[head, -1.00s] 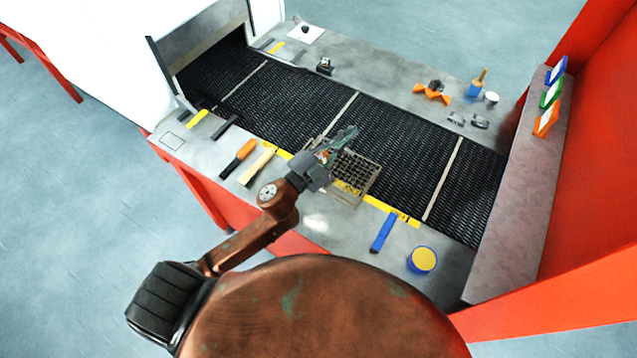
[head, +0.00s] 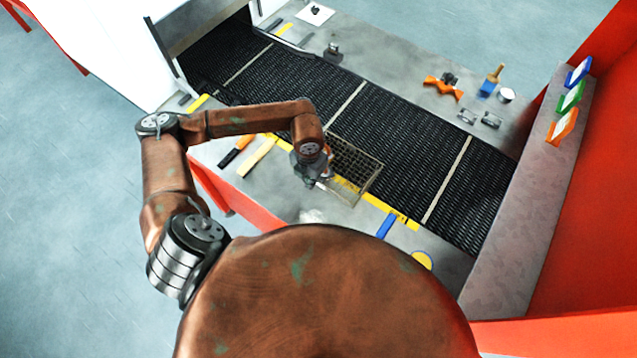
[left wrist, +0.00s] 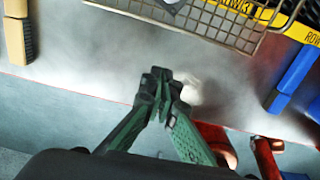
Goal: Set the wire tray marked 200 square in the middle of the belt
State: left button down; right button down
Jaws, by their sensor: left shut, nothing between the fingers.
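The wire tray (head: 368,172) lies on the near edge of the mesh belt (head: 400,135), partly on the mesh and partly over the yellow strip and grey near ledge. Its near rim crosses the top of the left wrist view (left wrist: 215,40). A grey plate shows on the tray at the top of that view, but I cannot read a number on it. My left gripper (head: 322,184) is at the tray's near-left side and hides part of it. In the left wrist view its fingertips (left wrist: 160,78) are together and empty, over the ledge, apart from the tray. My right gripper is not in view.
Pale cross bars divide the belt. Orange, blue and small metal items stand on the far ledge.

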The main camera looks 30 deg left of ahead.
aim_at(317, 190)
pick_arm(q)
jog(key=f+p, duration=0.2)
jog(key=f, duration=0.6)
jog(key=shift+s, duration=0.2)
jog(key=w, duration=0.1)
jog(key=w+f+p, duration=0.1)
jog(key=w, duration=0.1)
jog(key=shift+d+p, duration=0.2)
jog(key=shift+p, duration=0.1)
jog(key=shift+w+d, duration=0.1)
jog(key=shift+w, duration=0.45)
